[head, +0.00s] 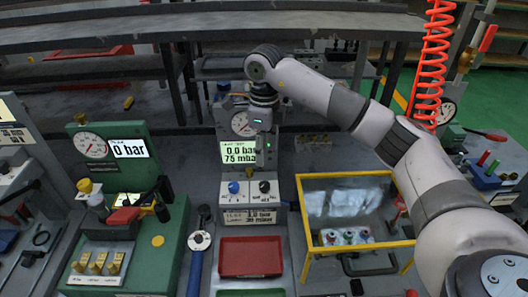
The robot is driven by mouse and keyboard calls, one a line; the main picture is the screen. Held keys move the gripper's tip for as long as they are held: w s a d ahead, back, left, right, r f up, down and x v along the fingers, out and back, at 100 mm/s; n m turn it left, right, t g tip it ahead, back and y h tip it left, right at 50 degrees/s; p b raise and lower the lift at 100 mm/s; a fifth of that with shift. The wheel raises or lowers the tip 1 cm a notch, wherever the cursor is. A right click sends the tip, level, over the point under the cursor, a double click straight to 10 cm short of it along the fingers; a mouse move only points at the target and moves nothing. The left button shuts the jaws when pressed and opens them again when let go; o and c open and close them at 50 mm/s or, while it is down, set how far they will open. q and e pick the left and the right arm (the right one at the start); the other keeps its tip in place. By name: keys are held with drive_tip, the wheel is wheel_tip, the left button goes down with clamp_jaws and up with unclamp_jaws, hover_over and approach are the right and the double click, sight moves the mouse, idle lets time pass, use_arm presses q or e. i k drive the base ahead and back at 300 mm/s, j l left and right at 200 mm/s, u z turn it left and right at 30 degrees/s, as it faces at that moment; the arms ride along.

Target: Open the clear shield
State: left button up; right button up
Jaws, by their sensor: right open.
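The clear shield (345,200) is a see-through panel in a yellow frame, right of centre in the head view. It stands over a block with several coloured knobs (345,237), which show below and through it. A dark handle-like bar (372,268) lies low at its front. My right arm reaches in from the right, above and behind the shield. My right gripper (262,158) hangs left of the shield, apart from it, in front of a gauge and a lit pressure display. The gripper is open, small and dark in the picture. My left gripper is not in view.
A red tray (250,257) sits left of the shield. A panel with a blue and a black knob (250,190) stands behind the tray. A green valve station (125,210) is at left. A red coiled hose (432,60) hangs at upper right.

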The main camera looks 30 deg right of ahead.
sight(299, 217)
drive_tip(key=k+j, duration=0.5)
drive_tip(key=k, duration=0.15)
drive_tip(key=k+j, duration=0.5)
drive_tip(key=k, duration=0.2)
